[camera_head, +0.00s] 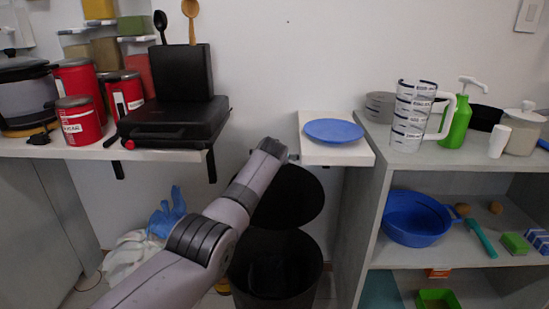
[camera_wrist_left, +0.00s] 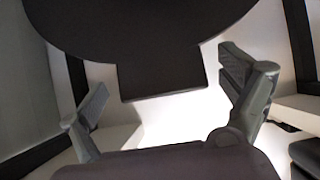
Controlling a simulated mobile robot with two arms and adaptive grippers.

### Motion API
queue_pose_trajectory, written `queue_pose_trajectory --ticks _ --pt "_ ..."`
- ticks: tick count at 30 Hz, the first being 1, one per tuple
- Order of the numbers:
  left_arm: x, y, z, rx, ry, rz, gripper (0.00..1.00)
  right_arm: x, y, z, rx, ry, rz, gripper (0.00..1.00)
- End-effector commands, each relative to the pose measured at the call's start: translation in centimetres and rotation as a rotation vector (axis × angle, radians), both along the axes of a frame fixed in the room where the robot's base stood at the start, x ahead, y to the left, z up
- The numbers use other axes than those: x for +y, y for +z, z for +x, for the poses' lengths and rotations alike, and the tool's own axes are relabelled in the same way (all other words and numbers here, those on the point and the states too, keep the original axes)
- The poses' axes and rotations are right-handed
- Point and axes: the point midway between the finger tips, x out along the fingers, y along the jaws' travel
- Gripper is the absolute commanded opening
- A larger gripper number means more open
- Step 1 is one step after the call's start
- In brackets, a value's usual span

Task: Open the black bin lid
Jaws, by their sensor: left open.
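The black bin (camera_head: 275,270) stands on the floor between the left shelf and the right shelving unit, with its top open. Its round black lid (camera_head: 298,198) is raised and tilted up behind the bin opening, partly hidden by my left arm. In the left wrist view the lid (camera_wrist_left: 150,25) fills the top, with its square tab (camera_wrist_left: 160,75) between the fingers. My left gripper (camera_wrist_left: 164,72) is open, with gaps on both sides of the tab. In the head view its fingers are mostly hidden at the arm's end. My right gripper is not in view.
A small white shelf (camera_head: 340,153) with a blue plate (camera_head: 333,130) sits just right of my left gripper. The left shelf (camera_head: 60,147) carries red canisters and a black case (camera_head: 175,122). Blue gloves (camera_head: 166,212) and a white cloth lie left of the bin.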

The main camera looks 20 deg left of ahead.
Motion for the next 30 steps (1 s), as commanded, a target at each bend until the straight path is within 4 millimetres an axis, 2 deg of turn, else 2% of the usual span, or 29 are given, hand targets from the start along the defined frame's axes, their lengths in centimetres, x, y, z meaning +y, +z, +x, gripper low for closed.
queue_pose_trajectory --ticks 11,24,30 --pt "-0.4 0.9 -1.4 -0.002 0.0 -0.001 0.95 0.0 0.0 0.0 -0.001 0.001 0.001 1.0" --pt "-1.2 3.1 -5.0 -0.003 -0.001 0.0 0.95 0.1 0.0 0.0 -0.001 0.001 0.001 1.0" --pt "-1.4 3.8 -6.0 -0.003 0.0 -0.001 0.95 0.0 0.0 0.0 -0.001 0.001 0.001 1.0"
